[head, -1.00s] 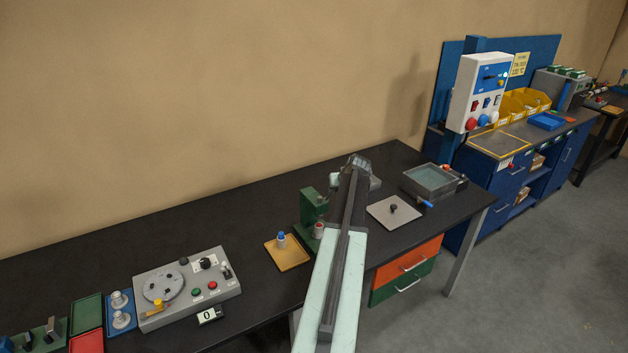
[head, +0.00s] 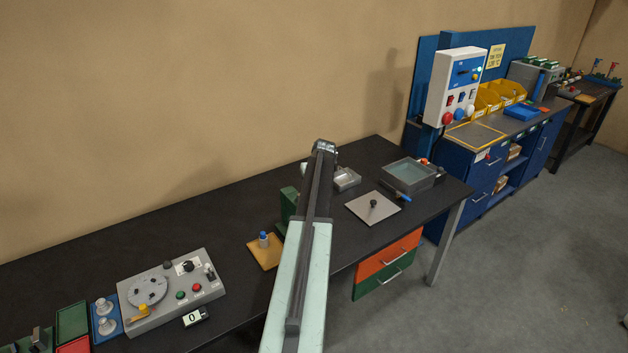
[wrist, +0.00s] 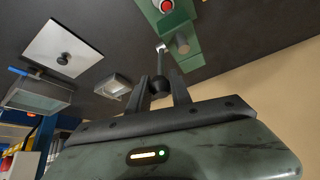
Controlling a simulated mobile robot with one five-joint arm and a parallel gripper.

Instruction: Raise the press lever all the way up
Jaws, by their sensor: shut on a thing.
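The green press (head: 287,206) stands on the black bench in the head view, partly hidden behind my arm. In the wrist view the press (wrist: 157,18) is at the top, with a light cylinder on its base. The press lever (wrist: 163,62) is a rod that runs from near the press towards my gripper, with a dark round knob (wrist: 159,86) at its end. My gripper (wrist: 160,90) is shut on the knob, one finger on each side. In the head view my arm hides the lever and most of the gripper.
A grey plate with a black knob (head: 372,206), a small metal tray (head: 346,180) and a grey basin (head: 409,177) lie right of the press. An orange tray (head: 265,256) with a blue-topped peg is on its left. A control box (head: 170,289) sits further left.

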